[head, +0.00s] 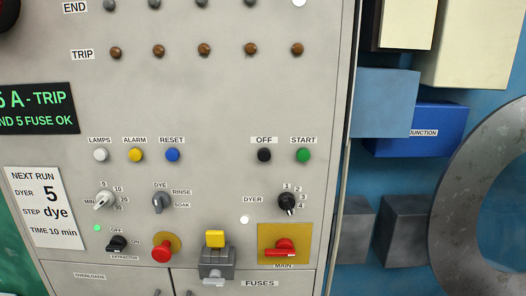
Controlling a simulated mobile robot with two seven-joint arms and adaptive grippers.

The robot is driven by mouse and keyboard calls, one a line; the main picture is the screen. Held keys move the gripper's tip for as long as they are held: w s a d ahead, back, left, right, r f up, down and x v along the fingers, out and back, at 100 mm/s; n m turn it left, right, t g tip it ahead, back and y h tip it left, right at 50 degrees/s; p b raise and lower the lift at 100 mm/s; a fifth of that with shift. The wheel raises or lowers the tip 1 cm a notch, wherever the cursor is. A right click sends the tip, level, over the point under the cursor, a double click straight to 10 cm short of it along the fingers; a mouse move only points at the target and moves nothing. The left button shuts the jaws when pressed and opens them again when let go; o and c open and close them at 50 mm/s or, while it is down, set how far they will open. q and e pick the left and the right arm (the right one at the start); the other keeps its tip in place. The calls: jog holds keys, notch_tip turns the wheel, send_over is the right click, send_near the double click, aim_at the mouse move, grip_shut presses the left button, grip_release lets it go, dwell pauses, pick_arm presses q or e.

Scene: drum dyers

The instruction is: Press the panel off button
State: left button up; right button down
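The off button (264,155) is a round black push button below the "OFF" label on the grey control panel (215,105). It sits left of the green start button (303,155). Nothing covers or touches it. A separate black "OFF/ON" extractor switch (117,244) is at the panel's lower left. Neither of my grippers shows in the head view.
White, yellow and blue buttons share the off button's row. Below are the dyer selector (287,202), a red emergency-type knob (162,252), the red main handle (281,248) and a grey block with a yellow top (217,260). Blue boxes (385,102) stand right of the panel.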

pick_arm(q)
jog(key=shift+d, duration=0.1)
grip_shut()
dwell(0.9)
